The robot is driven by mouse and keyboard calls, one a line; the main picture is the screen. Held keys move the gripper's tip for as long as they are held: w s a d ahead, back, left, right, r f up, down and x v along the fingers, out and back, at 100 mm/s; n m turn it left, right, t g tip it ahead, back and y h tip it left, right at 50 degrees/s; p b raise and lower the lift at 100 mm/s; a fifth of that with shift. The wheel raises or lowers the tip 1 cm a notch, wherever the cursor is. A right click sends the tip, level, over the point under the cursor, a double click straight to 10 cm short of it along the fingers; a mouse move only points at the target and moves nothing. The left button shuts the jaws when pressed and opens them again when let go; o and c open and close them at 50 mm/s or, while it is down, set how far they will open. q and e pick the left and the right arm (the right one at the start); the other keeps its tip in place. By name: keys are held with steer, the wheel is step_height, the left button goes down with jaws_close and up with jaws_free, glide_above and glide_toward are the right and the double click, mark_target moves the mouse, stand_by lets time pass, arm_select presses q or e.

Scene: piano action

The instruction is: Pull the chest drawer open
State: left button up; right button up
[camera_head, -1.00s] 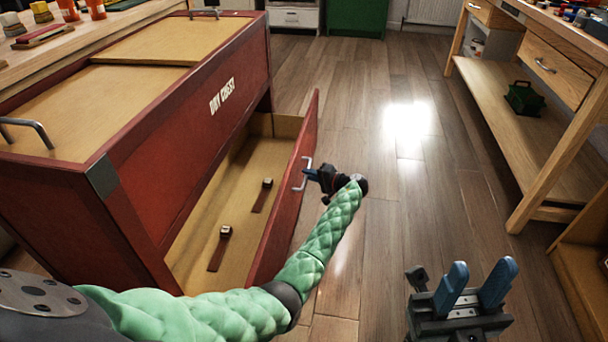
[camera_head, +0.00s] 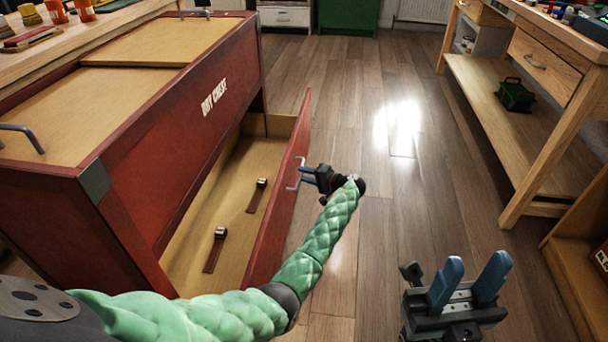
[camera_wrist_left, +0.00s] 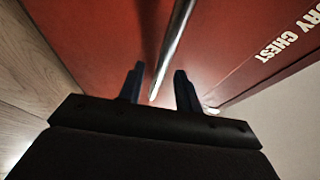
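The red chest (camera_head: 180,95), lettered DRY CHEST, stands at the left in the head view. Its low drawer (camera_head: 277,205) is pulled out, showing a pale wooden inside with two brown, metal-ended items (camera_head: 256,195) (camera_head: 215,250). A metal bar handle (camera_head: 296,174) is on the drawer front. My left gripper (camera_head: 305,175) is at the handle, its two blue fingers apart. In the left wrist view the handle (camera_wrist_left: 172,50) runs between the separated fingers (camera_wrist_left: 160,85), with gaps beside it. My right gripper (camera_head: 470,275) is open and empty above the floor.
A wooden workbench (camera_head: 540,125) with a lower shelf stands at the right, a green box (camera_head: 515,95) on that shelf. A wooden cabinet (camera_head: 580,250) is at the lower right edge. Bare wooden floor (camera_head: 400,190) lies between chest and bench.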

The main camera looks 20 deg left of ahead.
arm_select(q)
steer(key=p+v, duration=0.1)
steer(key=v, duration=0.5)
steer(key=shift+d, duration=0.25)
